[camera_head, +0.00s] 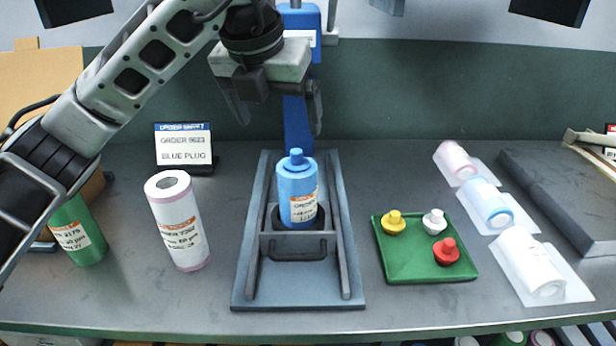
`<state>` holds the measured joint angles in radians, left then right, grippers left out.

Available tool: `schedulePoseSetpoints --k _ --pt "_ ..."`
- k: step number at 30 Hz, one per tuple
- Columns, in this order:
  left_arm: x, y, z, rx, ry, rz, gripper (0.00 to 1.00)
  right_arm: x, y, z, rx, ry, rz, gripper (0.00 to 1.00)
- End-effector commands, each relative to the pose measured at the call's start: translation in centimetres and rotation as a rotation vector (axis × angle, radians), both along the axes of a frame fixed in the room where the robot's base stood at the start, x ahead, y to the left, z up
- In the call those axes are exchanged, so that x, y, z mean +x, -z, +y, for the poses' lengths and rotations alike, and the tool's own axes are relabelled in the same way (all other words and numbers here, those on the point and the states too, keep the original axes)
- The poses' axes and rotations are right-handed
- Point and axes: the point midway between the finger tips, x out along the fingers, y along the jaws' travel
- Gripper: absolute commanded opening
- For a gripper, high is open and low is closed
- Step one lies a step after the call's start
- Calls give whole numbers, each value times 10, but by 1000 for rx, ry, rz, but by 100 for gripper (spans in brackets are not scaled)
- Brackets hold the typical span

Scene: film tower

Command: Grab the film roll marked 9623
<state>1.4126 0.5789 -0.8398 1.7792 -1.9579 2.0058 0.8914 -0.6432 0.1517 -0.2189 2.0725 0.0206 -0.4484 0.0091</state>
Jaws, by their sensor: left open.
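A blue film roll (297,195) stands upright in the grey stand (248,280) at the table's middle, with a blue plug (296,157) on top. The number on its label is too small to read surely. A card (184,148) at the back reads order 9623, blue plug. A white roll with pink ends (180,225) stands upright left of the stand; its label seems to show another number. A green roll (77,232) stands at the far left, partly behind my arm. My left gripper (278,118) is open and empty, above the blue roll, fingers pointing down. My right gripper is out of view.
A green tray (391,273) right of the stand holds a yellow, a white and a red plug. Pink, blue and white rolls lie on pale sheets (571,289) farther right, beside a dark grey slab (570,195). A blue column (298,125) rises behind the blue roll.

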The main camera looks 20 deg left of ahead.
Motion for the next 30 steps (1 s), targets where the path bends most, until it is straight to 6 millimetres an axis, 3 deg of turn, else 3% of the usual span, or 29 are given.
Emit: schedulePoseSetpoints --k 5,15,22,30 --pt "7 17 1 6 -7 3 90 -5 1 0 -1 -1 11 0" --pt "34 81 -1 5 -5 2 90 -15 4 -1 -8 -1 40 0" --pt "41 98 -2 5 -3 -1 90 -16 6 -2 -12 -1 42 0" --pt "56 129 -11 4 -4 3 90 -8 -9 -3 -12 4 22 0"
